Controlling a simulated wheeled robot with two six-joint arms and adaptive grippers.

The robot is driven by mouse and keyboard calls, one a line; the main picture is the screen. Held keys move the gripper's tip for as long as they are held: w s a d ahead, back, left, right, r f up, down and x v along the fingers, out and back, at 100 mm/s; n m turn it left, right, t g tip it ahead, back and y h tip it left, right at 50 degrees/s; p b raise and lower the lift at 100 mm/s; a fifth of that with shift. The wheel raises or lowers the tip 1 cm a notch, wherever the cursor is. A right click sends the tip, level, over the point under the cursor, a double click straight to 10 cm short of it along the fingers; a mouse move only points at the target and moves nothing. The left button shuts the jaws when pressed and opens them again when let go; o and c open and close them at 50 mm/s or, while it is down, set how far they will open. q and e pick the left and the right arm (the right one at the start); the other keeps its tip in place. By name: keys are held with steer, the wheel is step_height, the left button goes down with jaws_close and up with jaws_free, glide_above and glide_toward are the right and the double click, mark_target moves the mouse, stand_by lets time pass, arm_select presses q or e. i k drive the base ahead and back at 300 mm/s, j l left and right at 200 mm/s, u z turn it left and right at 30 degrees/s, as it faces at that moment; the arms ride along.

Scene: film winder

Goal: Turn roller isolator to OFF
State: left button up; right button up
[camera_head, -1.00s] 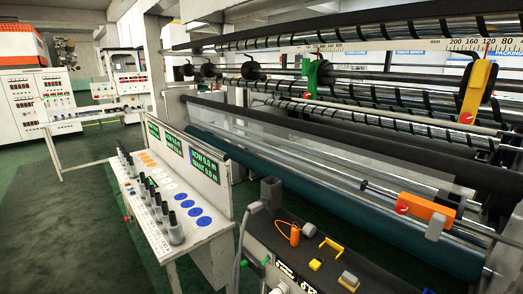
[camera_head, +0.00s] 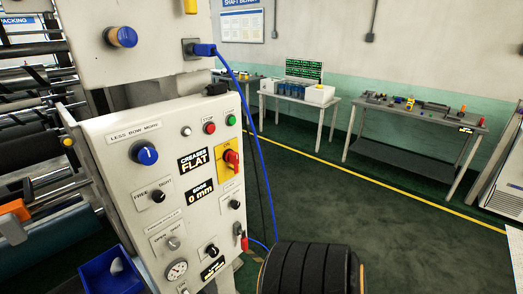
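A light grey control cabinet (camera_head: 120,170) stands at the left of the head view. On its sloped panel a red rotary handle (camera_head: 232,159) sits on a yellow plate (camera_head: 226,169), with a small "ON" marking above it; this looks like the isolator. The handle's exact setting is too small to read. A second red lever (camera_head: 242,240) is low on the panel's right edge. Neither of my grippers is in view.
A blue knob (camera_head: 144,153), a red button (camera_head: 209,128) and a green button (camera_head: 230,119) share the panel. A blue cable (camera_head: 246,97) hangs beside it. A black banded roll (camera_head: 312,268) is in front, a blue bin (camera_head: 111,274) below. Green floor is clear toward the benches.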

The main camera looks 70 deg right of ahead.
mark_target(231, 156)
steer(key=z, duration=2)
